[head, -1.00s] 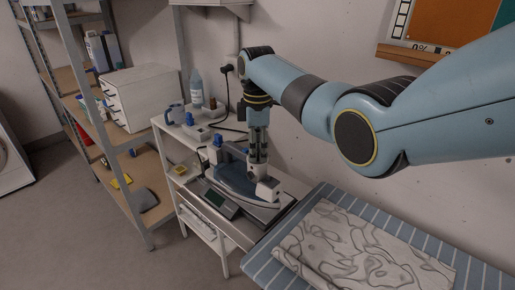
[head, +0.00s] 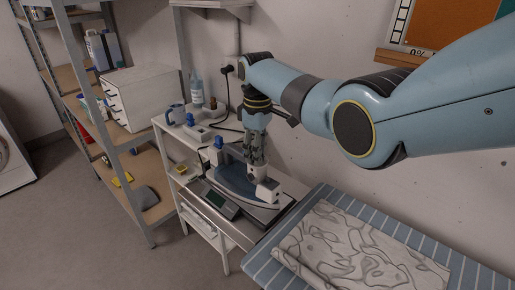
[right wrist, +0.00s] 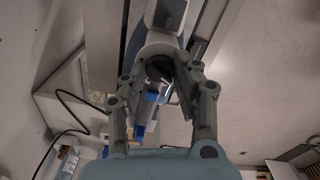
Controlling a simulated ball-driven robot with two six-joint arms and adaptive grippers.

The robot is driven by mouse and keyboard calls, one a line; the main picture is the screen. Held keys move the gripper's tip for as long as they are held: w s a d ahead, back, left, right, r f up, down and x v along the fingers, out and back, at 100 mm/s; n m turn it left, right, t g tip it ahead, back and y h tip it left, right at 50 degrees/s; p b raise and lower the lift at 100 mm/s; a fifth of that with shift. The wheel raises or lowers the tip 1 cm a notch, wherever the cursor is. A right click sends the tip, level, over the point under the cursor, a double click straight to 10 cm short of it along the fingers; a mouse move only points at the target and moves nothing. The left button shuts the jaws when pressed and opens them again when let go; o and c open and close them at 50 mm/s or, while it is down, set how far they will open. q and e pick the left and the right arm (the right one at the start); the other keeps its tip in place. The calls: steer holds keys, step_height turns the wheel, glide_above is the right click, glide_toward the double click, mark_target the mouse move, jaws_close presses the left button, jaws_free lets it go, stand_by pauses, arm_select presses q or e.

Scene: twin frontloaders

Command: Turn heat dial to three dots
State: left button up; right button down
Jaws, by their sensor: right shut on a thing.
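A blue and white iron-like appliance (head: 238,180) stands on a small shelf stand, with a white block at its near right end. My right gripper (head: 256,160) points down onto its top from above. In the right wrist view my right gripper (right wrist: 160,66) has its two fingers on either side of a round white part with a dark round centre, which I take as the heat dial (right wrist: 158,68). The fingers are shut on it. The dial's dot marks cannot be read. My left gripper is not in view.
A striped ironing board (head: 262,262) with a patterned cloth (head: 360,250) is close by at the right.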

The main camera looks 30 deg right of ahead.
steer(key=m, duration=0.4)
steer(key=shift+m, duration=2.1)
steer(key=c, duration=1)
jaws_free()
step_height(320, 180, up, 12)
steer(key=shift+c, duration=0.2)
